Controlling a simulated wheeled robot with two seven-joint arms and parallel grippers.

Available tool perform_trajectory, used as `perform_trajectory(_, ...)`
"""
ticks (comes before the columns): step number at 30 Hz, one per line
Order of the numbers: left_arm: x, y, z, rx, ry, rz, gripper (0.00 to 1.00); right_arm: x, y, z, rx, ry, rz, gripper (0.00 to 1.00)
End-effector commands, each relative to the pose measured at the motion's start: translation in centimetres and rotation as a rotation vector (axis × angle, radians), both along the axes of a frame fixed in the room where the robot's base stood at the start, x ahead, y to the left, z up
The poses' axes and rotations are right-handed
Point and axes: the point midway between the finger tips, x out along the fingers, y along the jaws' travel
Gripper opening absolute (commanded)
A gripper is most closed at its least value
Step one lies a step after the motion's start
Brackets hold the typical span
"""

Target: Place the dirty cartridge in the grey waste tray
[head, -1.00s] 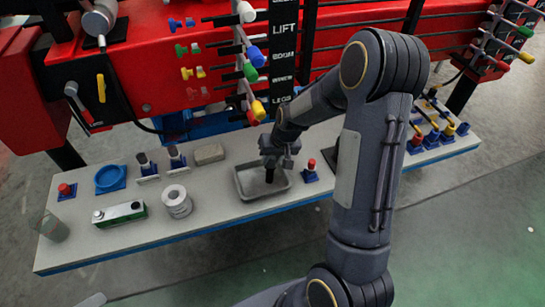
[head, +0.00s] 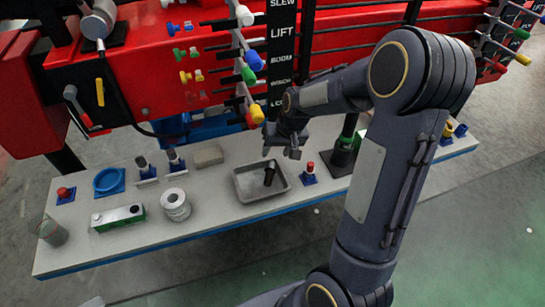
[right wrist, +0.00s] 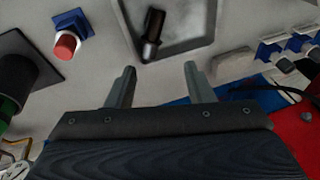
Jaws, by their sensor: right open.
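The dirty cartridge (head: 269,174), a dark cylinder, lies inside the grey waste tray (head: 245,197) on the bench, tilted against or near its back wall. It also shows in the right wrist view (right wrist: 152,35), inside the tray (right wrist: 205,50). My right gripper (head: 290,150) is above and behind the tray, apart from the cartridge. In the right wrist view its two fingers (right wrist: 158,80) are spread with nothing between them. My left gripper is not in view.
A red-topped piece on a blue base (head: 309,176) stands just right of the tray. A grey block (head: 208,155), a white roll (head: 176,205) and a green-and-white box (head: 118,217) are to the left. The red crane body with levers rises behind the bench.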

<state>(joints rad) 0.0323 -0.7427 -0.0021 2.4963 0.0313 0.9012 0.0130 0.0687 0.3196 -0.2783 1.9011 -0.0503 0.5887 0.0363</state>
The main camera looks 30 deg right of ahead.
Motion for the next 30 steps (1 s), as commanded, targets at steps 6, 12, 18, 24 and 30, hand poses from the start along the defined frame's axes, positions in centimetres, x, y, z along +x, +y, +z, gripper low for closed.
perform_trajectory(6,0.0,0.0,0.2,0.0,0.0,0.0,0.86,-1.0,-0.5,3.9,-0.001,-0.005,0.0,0.48)
perform_trajectory(12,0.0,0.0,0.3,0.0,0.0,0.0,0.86,-1.5,-0.7,5.2,-0.001,0.0,0.001,0.48)
perform_trajectory(18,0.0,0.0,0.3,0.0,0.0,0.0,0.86,-1.6,-0.7,5.3,-0.001,0.0,0.001,0.48)
perform_trajectory(24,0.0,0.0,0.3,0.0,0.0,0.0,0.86,-1.6,-0.7,5.2,-0.001,0.0,0.001,0.48)
perform_trajectory(30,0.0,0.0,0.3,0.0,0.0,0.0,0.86,-1.6,-0.7,5.2,-0.001,0.0,0.001,0.48)
